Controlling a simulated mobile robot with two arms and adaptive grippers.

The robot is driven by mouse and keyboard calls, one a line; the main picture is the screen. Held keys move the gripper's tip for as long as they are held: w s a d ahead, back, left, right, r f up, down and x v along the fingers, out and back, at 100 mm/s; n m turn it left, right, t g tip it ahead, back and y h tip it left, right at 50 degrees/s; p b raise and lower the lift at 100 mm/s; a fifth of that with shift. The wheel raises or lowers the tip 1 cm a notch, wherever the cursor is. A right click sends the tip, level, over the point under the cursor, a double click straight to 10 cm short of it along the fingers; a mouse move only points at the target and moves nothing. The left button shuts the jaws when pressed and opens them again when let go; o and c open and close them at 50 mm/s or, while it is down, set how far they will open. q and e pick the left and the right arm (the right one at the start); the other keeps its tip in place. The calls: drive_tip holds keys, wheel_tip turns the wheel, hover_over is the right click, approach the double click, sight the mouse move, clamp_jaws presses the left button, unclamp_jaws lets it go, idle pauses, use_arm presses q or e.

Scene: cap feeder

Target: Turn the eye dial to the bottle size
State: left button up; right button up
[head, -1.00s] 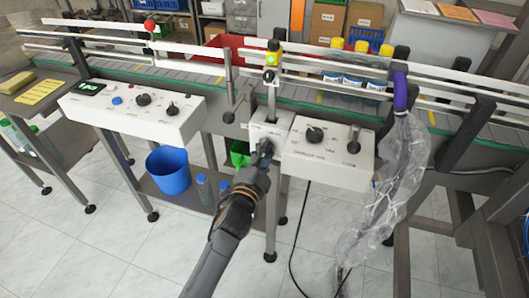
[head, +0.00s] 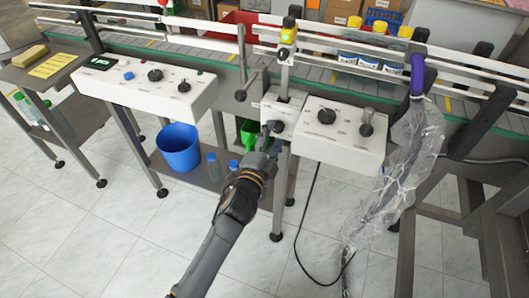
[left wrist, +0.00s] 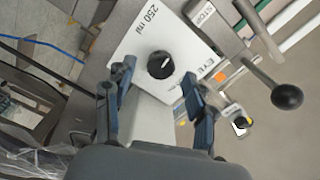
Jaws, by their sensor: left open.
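The eye dial (left wrist: 160,64) is a round black knob with a white pointer mark, on a white box (left wrist: 137,42) printed "250 ml" and "EYE". In the left wrist view the pointer aims up and to the right, away from the "250 ml" print. My left gripper (left wrist: 156,74) is open, its dark blue fingers on either side of the dial. I cannot tell whether they touch it. In the head view the left gripper (head: 277,136) is at the front of the small white box (head: 282,108), largely hiding the dial. The right gripper is not in view.
White control boxes with black knobs stand left (head: 140,92) and right (head: 335,135) of the eye box. A plastic-wrapped tube (head: 405,150) hangs at right. A blue bucket (head: 179,147) stands below left.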

use_arm(q)
drive_tip(key=v, duration=1)
drive_tip(key=s+a+f+n+g+y, duration=0.1)
drive_tip(key=s+a+f+n+g, duration=0.15)
drive_tip(key=f, duration=0.85)
drive_tip(key=s+a+f+n+g+y, duration=0.1)
drive_tip(key=s+a+f+n+g, duration=0.2)
drive_tip(key=f, duration=0.8)
drive_tip(key=s+a+f+n+g+y, duration=0.15)
drive_tip(key=s+f, duration=0.25)
drive_tip(key=f, duration=0.7)
drive_tip(key=s+a+f+n+g, duration=0.2)
drive_tip(key=s+f, duration=0.4)
drive_tip(key=s, duration=0.4)
drive_tip(key=s+a+f+n+g+y, duration=0.1)
drive_tip(key=s+a+f+n+g, duration=0.2)
drive_tip(key=s+a+f, duration=0.3)
drive_tip(key=s+a+f+n+g+y+p, duration=0.1)
drive_tip(key=s+a+f+g, duration=0.3)
drive_tip(key=s, duration=1.2)
wheel_tip(320, 180, down, 4)
drive_tip(key=shift+s+a+r+n, duration=0.2)
drive_tip(key=shift+a+n, duration=0.25)
drive_tip(key=shift+n, duration=0.45)
drive_tip(key=shift+w, duration=0.1)
